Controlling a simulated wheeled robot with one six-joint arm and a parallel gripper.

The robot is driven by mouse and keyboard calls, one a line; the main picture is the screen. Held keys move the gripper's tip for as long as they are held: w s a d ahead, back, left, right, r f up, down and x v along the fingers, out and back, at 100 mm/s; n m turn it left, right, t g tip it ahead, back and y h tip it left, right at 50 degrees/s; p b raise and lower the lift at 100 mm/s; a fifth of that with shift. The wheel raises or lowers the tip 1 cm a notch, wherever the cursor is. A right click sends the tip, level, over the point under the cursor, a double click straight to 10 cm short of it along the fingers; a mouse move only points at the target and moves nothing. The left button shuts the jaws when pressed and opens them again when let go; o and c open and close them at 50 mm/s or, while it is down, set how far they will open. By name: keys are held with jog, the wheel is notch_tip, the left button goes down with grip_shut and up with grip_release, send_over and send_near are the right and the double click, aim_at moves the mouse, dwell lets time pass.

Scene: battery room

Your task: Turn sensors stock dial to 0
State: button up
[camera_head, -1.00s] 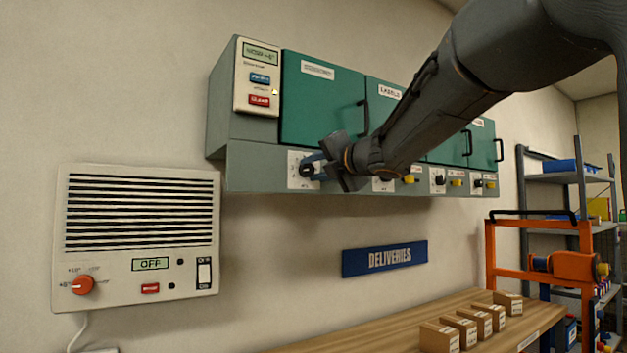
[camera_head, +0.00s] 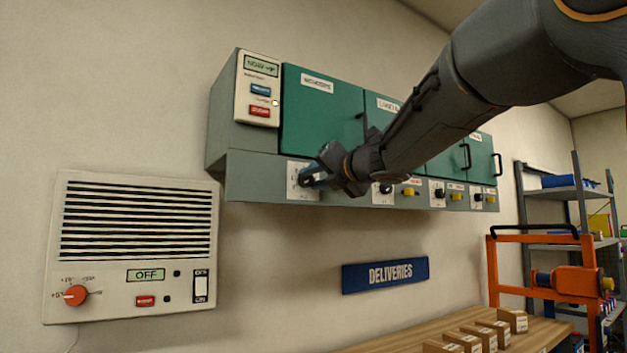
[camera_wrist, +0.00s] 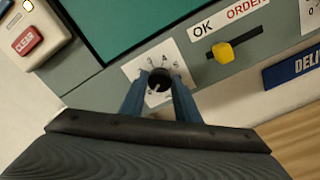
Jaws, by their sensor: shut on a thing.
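The stock dial is a black knob (camera_wrist: 159,82) on a white numbered plate (camera_wrist: 140,67), on the grey strip below the leftmost green door. In the wrist view my gripper (camera_wrist: 160,90) has one blue finger on each side of the knob and is shut on it. In the head view my gripper (camera_head: 316,177) is at the left end of the strip and covers most of the knob; part of the plate (camera_head: 294,182) shows. The plate's digits are partly hidden, and I cannot tell the exact setting. The left door's label (camera_head: 317,82) is too blurred to read surely.
A yellow switch (camera_wrist: 225,51) beside an OK/ORDER label is right of the dial. A control panel (camera_head: 259,88) with blue and red buttons is above left. A wall unit (camera_head: 137,215) reading OFF hangs lower left. Small boxes stand on a wooden bench (camera_head: 395,342).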

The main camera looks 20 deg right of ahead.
jog(key=o, duration=1)
jog(key=shift+o, duration=0.2)
jog(key=v, duration=0.8)
jog(key=shift+b, duration=0.3)
